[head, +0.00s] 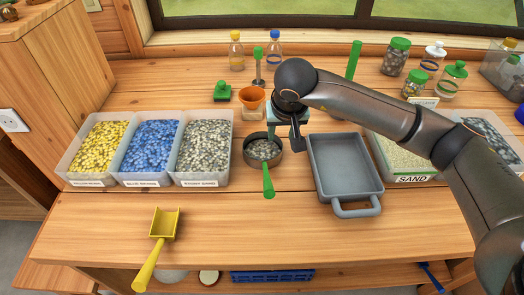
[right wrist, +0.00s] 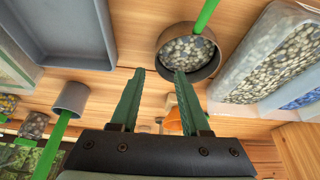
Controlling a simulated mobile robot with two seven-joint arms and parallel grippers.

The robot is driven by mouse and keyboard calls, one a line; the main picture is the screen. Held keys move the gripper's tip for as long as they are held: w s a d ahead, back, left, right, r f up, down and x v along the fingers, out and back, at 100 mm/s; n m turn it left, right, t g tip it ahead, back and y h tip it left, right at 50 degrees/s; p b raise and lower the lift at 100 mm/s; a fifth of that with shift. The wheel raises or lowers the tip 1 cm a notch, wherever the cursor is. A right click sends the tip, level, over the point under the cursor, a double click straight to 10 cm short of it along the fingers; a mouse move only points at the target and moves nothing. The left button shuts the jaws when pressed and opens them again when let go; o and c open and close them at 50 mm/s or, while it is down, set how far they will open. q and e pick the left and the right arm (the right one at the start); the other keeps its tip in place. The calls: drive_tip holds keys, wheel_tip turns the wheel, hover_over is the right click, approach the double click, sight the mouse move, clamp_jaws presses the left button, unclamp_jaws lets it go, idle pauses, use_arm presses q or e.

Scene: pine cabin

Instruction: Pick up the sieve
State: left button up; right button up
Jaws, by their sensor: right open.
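The sieve (head: 250,153) is a round, dark brown pan with a green handle (head: 268,182) pointing to the front of the table. It holds grey pebbles, and it also shows at the top of the right wrist view (right wrist: 165,62). My right gripper (head: 284,136) is over the far right side of the sieve, partly hidden by its own arm. In the right wrist view its two green fingers (right wrist: 159,72) are apart with nothing between them; the right-hand fingertip overlaps the sieve's rim in the picture. I cannot tell whether it touches. My left gripper is not in view.
A grey tray (head: 346,194) stands close right of the sieve. A bin of mixed pebbles (head: 204,184) stands to its left, beside blue and yellow bins. An orange pot (head: 251,94) is behind. A yellow scoop (head: 156,240) lies at the front left.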

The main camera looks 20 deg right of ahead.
sight(281, 144)
drive_tip(key=shift+x, duration=3.2)
drive_tip(key=shift+s+d, duration=0.2)
drive_tip(key=shift+s, duration=0.05)
drive_tip(key=shift+c, duration=0.2)
clamp_jaws()
